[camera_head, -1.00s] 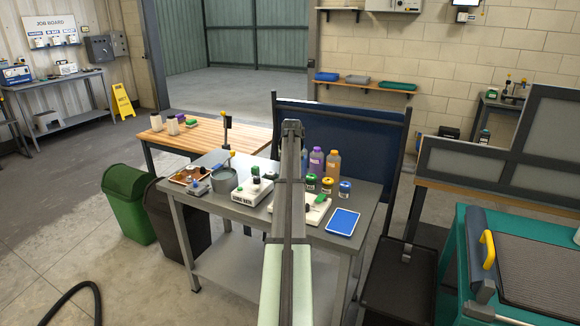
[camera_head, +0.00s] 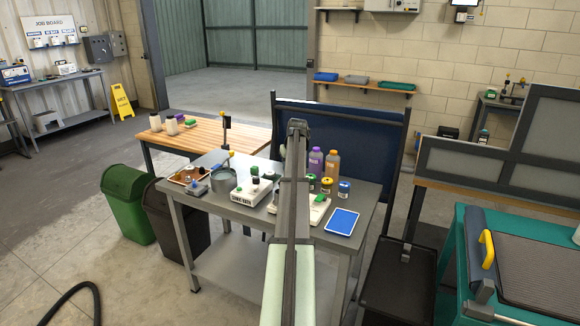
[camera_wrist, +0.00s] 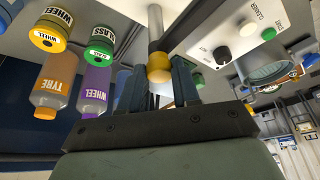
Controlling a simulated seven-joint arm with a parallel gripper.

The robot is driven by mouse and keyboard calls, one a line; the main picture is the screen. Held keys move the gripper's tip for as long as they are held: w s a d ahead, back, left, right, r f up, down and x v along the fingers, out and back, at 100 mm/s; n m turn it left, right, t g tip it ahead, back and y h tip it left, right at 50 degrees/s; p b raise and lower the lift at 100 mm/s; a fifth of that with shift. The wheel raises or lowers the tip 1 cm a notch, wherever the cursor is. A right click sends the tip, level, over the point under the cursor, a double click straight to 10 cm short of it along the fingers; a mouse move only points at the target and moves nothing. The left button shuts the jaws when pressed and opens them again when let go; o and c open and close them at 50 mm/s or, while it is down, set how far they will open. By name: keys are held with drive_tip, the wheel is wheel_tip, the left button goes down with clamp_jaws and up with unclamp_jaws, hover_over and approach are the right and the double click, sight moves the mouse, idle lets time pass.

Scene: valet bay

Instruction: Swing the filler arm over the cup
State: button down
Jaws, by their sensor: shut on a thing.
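A metal rod (camera_wrist: 155,28) with a yellow ball knob (camera_wrist: 160,67) at its end, which looks like the filler arm, shows in the wrist view. My gripper (camera_wrist: 160,88) has its two dark fingers on either side of this knob, shut on it. In the head view my own arm hides the knob and the fingers. A white base (camera_head: 313,211) with a green top part stands on the grey bench, partly behind my arm. I cannot make out the cup for certain.
A white control box (camera_head: 250,191) and a grey round pot (camera_head: 223,182) stand left of my arm. Purple (camera_head: 315,161) and orange (camera_head: 332,164) bottles and several lidded jars (camera_head: 344,189) stand close on the right. A blue tray (camera_head: 342,222) lies at the bench's right front.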

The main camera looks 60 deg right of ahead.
drive_tip(key=c, duration=0.8)
unclamp_jaws()
drive_tip(key=v, duration=1.3)
drive_tip(key=shift+s+a+r, duration=0.15)
drive_tip(key=shift+a+r, duration=0.05)
drive_tip(key=shift+r, duration=0.1)
